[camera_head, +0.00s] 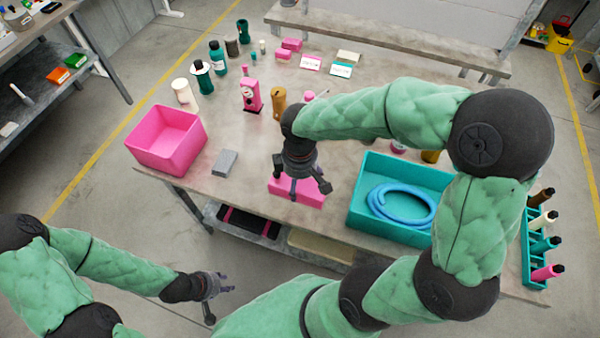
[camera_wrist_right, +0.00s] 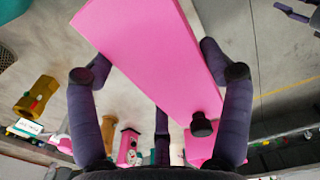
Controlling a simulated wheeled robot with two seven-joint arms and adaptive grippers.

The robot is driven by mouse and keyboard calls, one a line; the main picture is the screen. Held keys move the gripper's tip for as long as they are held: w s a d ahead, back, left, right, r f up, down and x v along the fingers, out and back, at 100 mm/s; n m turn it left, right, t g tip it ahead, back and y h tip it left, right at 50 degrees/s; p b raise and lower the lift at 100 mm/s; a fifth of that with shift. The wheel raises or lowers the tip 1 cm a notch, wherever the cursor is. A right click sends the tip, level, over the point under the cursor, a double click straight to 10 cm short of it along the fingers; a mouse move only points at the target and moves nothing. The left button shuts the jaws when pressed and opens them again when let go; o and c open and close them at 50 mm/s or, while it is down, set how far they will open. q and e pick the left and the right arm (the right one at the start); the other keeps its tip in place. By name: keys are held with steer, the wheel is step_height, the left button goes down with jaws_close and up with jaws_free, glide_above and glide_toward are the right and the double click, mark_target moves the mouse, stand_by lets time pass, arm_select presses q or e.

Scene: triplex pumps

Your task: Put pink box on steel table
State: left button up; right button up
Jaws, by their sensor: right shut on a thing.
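The pink box (camera_head: 297,193) is a plain flat block at the front edge of the steel-looking table (camera_head: 240,190). My right gripper (camera_head: 299,187) points down over it and is shut on it. In the right wrist view the pink box (camera_wrist_right: 150,45) lies tilted between the fingers and fills the upper middle. I cannot tell whether its underside touches the tabletop. My left gripper (camera_head: 218,296) is open and empty, low in front of the table.
An open pink bin (camera_head: 166,140) and a grey block (camera_head: 225,163) stand left of the box. A teal bin (camera_head: 358,208) with a blue hose (camera_head: 402,205) stands right. Bottles and a pink pump (camera_head: 251,95) stand farther back. A lower shelf (camera_head: 320,245) shows below.

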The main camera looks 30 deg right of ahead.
steer(key=w+d+f+b, duration=0.1)
steer(key=w+d+f, duration=0.1)
steer(key=w, duration=0.1)
steer(key=w+d+f+b, duration=0.1)
steer(key=w+d+f, duration=0.1)
steer(key=w+f, duration=0.1)
steer(key=w+d+f+b, duration=0.1)
steer(key=w+f, duration=0.2)
steer(key=shift+w+d+f, duration=0.1)
steer(key=shift+w+d, duration=0.2)
steer(key=shift+d, duration=0.1)
steer(key=shift+w+d+f+b, duration=0.15)
steer(key=shift+f+b, duration=0.3)
steer(key=shift+f, duration=0.55)
steer(key=shift+w+d+f+b, duration=0.15)
steer(key=shift+f+b, duration=0.3)
steer(key=shift+f, duration=0.5)
steer(key=shift+a, duration=0.1)
steer(key=shift+f, duration=0.15)
steer(key=o, duration=1.2)
step_height(320, 180, up, 12)
steer(key=p, duration=0.3)
steer(key=shift+p, duration=0.35)
